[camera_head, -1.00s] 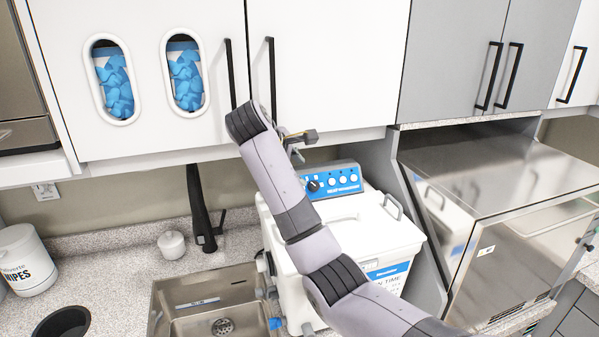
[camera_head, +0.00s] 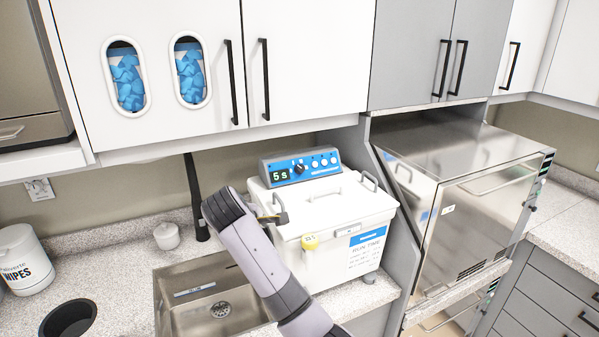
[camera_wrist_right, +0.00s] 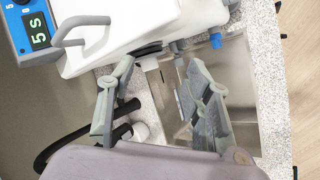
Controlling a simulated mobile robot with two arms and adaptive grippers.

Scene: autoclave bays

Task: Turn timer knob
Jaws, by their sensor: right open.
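The timer knob (camera_head: 299,169) is a small black dial on the blue control panel (camera_head: 323,169) at the back of the white bath unit (camera_head: 345,235). My right gripper (camera_head: 272,216) is in front of and below the panel, near the unit's left edge, apart from the knob. In the right wrist view its two fingers (camera_wrist_right: 160,90) are spread with nothing between them. The knob is not clear in that view. My left gripper is not in view.
A steel sink (camera_head: 210,295) lies left of the unit, with a dark faucet (camera_head: 195,195) behind it. Upper cabinets (camera_head: 310,60) overhang the panel. A lid handle (camera_head: 322,198) stands up from the unit. A steel autoclave (camera_head: 470,200) is to the right.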

